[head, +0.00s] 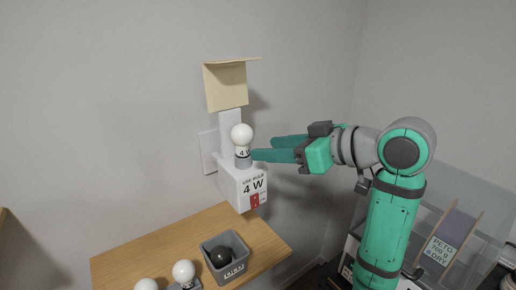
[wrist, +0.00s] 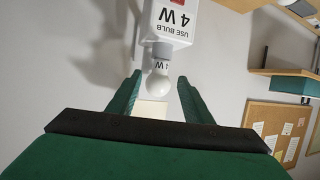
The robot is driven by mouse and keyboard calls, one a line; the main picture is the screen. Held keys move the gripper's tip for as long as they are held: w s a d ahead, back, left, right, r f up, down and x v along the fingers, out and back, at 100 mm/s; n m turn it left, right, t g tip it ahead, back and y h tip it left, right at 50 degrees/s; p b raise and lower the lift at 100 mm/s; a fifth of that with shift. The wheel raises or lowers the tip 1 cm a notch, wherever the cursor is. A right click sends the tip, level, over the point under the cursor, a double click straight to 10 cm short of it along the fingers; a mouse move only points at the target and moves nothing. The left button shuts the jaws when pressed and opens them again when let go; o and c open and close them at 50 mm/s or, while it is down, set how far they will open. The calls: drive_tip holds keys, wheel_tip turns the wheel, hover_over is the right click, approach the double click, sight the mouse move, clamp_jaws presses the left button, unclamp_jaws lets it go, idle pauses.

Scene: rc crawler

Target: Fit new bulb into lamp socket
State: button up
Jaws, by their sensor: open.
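A white bulb (head: 242,134) marked 4 W stands upright in the grey socket (head: 243,161) on top of a white wall lamp (head: 234,184). The lamp's front reads "USE BULB 4 W" and carries a red part (head: 255,200). My gripper (head: 262,148) is open, with its green fingers pointing left at the bulb's base. In the wrist view the bulb (wrist: 158,87) appears between the two spread fingers (wrist: 158,90), with a gap on each side. How deep the bulb sits in the socket is hidden.
A yellowish shade or flap (head: 227,85) hangs above the lamp. On the wooden shelf (head: 135,250) below stand a grey bin (head: 237,272) holding a dark bulb (head: 220,257) and two more white bulbs (head: 183,271) at the front edge. Air around the lamp's front is free.

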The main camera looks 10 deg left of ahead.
drive_tip(key=shift+v, duration=1.05)
drive_tip(key=shift+f, duration=0.1)
